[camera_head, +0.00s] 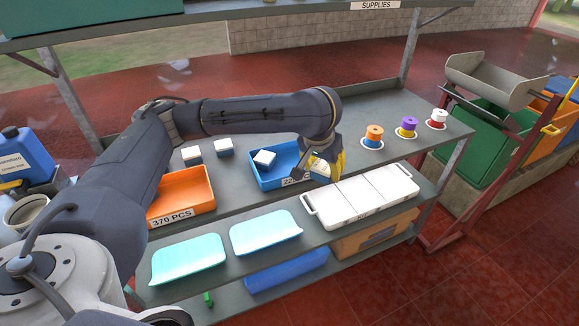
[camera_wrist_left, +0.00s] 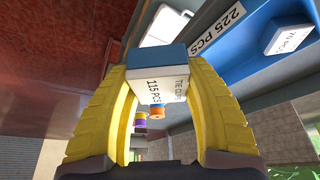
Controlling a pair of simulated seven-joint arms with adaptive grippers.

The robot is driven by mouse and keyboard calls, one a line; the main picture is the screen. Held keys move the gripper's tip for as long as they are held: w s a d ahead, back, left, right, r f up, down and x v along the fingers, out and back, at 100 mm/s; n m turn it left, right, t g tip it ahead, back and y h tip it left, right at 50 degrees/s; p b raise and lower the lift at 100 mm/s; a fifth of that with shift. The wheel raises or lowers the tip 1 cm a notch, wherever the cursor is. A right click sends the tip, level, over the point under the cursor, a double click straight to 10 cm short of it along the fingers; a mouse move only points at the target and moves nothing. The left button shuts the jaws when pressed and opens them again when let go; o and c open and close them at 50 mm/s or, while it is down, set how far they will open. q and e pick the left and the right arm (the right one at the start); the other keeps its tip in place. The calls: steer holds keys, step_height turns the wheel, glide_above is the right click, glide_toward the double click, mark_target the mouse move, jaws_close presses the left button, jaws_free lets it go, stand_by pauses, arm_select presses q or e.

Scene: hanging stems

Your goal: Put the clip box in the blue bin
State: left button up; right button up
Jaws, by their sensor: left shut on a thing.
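The clip box (camera_wrist_left: 160,78), white with a blue face and printed "TIE CLIPS 115 PCS", is held between the yellow fingers of my left gripper (camera_wrist_left: 160,105). In the head view my left gripper (camera_head: 329,166) hangs at the right end of the blue bin (camera_head: 258,174), its fingers partly hiding the clip box. The blue bin also shows in the left wrist view (camera_wrist_left: 232,66), with a "225 PCS" label, up and right of the clip box. A white-topped box (camera_head: 264,158) lies in the bin. Whether the clip box is over the bin's rim I cannot tell. My right gripper is out of view.
An orange bin (camera_head: 183,190) labelled "370 PCS" stands left of the blue bin. Two small boxes (camera_head: 191,155) (camera_head: 224,146) sit behind them. A white lidded tray (camera_head: 362,195) lies in front right, and three spools (camera_head: 407,127) stand to the right. The shelf behind the spools is clear.

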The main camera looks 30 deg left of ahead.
arm_select(q)
steer(key=shift+w+a+r+m, duration=0.4)
steer(key=shift+w+a, duration=0.1)
steer(key=shift+a, duration=0.1)
steer(key=w+a+r+m+h, duration=0.2)
steer(key=w+a+r+m, duration=0.15)
steer(key=a+m, duration=0.2)
step_height(320, 180, up, 5)
steer(key=m+g+h, duration=0.2)
steer(key=m+g, duration=0.4)
steer(key=m, duration=0.9)
glide_above(293, 165)
steer(key=s+d, duration=0.2)
steer(key=s, duration=0.1)
step_height(293, 165, down, 20)
steer(key=shift+r, duration=0.2)
steer(key=shift+f, duration=0.2)
steer(key=o, duration=0.8)
steer(key=shift+o, duration=0.2)
steer(key=shift+r, duration=0.15)
